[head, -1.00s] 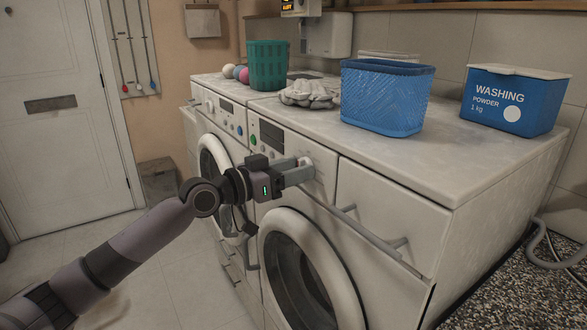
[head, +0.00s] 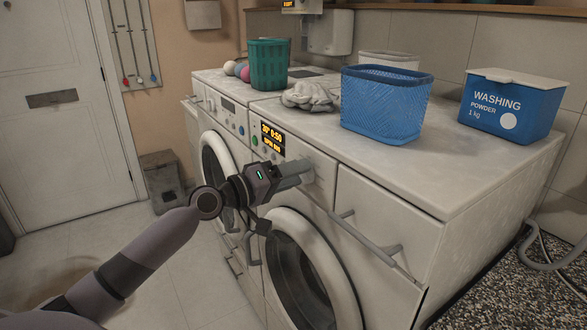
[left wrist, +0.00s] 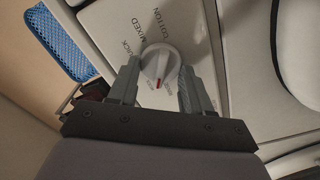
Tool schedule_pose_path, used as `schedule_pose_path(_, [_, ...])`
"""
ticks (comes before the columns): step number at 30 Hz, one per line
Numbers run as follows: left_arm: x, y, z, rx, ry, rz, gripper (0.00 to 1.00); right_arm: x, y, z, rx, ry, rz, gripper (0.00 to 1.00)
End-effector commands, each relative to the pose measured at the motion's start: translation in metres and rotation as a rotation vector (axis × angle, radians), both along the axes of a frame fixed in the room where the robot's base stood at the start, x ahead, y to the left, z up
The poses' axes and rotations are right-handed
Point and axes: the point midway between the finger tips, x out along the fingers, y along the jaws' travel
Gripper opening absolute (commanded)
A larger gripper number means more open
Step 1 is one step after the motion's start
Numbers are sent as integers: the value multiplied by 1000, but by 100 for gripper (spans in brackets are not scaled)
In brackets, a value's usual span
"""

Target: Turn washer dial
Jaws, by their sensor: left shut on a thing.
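The washer dial (left wrist: 161,62) is a round white-grey knob with a red mark, seen in the left wrist view. Its red mark points toward the bottom of that picture, away from the printed COTTON, MIXED and QUICK. My left gripper (head: 302,172) is at the front panel of the nearer washer (head: 320,178), and its two fingers are shut on the dial, one on each side. In the head view the fingers mostly hide the dial. The panel display (head: 272,138) is lit with orange text. My right gripper is not in view.
On the worktop (head: 440,170) stand a blue basket (head: 385,105), a washing powder box (head: 508,108), grey gloves (head: 310,97) and a green basket (head: 269,65). A drawer handle (head: 365,240) juts out right of the gripper. The round washer door (head: 300,275) is below.

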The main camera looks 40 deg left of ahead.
Motion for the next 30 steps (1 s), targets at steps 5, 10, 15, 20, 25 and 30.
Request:
schedule_pose_path(5, [0, 1, 1, -140, 57, 1, 19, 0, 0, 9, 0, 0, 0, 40])
schedule_pose_path(10, [0, 1, 0, -245, 103, 1, 19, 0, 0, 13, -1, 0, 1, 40])
schedule_pose_path(15, [0, 1, -1, -319, 131, 1, 19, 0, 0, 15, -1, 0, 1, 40])
schedule_pose_path(20, [0, 1, -2, -360, 149, 1, 19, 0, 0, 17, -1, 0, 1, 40])
schedule_pose_path(25, [0, 1, -2, -378, 157, 1, 19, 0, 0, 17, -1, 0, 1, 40])
schedule_pose_path(30, [0, 1, -2, -381, 158, 1, 19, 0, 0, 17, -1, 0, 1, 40])
